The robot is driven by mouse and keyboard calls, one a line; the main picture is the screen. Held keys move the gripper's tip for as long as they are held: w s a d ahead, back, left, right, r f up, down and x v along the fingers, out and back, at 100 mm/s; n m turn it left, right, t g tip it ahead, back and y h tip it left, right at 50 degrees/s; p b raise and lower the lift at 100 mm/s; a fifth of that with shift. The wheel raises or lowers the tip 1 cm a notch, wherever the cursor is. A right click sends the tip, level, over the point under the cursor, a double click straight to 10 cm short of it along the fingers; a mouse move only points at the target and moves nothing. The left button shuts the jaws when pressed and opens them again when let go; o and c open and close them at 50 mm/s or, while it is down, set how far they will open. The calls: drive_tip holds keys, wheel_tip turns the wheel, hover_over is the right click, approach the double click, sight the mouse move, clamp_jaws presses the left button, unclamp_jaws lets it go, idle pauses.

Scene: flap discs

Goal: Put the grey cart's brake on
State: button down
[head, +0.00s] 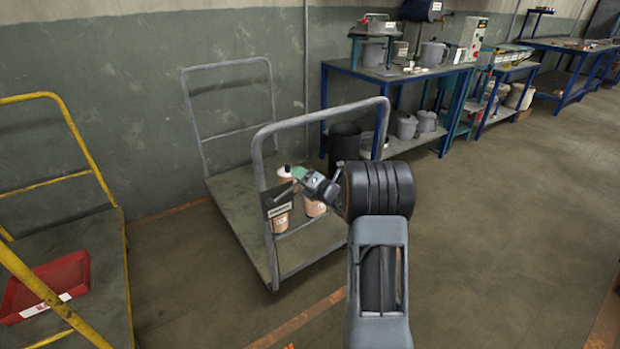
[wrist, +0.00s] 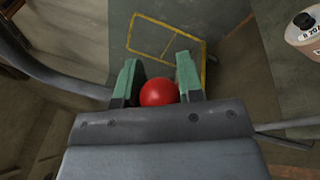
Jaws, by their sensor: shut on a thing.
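The grey cart (head: 228,205) stands by the wall, with a tubular handle frame at each end. A small dark plate with a pale label (head: 279,197) is on its near frame. My gripper (head: 300,173) is at this near frame, just above the plate. In the wrist view, a red ball knob (wrist: 159,92) sits between the green fingers of my gripper (wrist: 160,88), which is shut on it. The knob looks like the brake lever's end, but the lever is hidden behind my gripper. The knob cannot be made out in the head view.
Several pinkish containers (head: 280,217) stand on the grey cart's deck near the handle frame. A yellow cart (head: 90,250) with a red tray (head: 48,287) is at the left. A blue workbench (head: 400,80) stands at the back. The floor at the right is clear.

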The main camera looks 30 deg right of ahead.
drive_tip(key=shift+f, duration=0.15)
drive_tip(key=c, duration=0.8)
unclamp_jaws()
drive_tip(key=p+v, duration=0.1)
drive_tip(key=v, duration=1.2)
drive_tip(key=shift+s+d, duration=0.2)
drive_tip(key=shift+s, duration=0.15)
drive_tip(key=shift+m, duration=0.3)
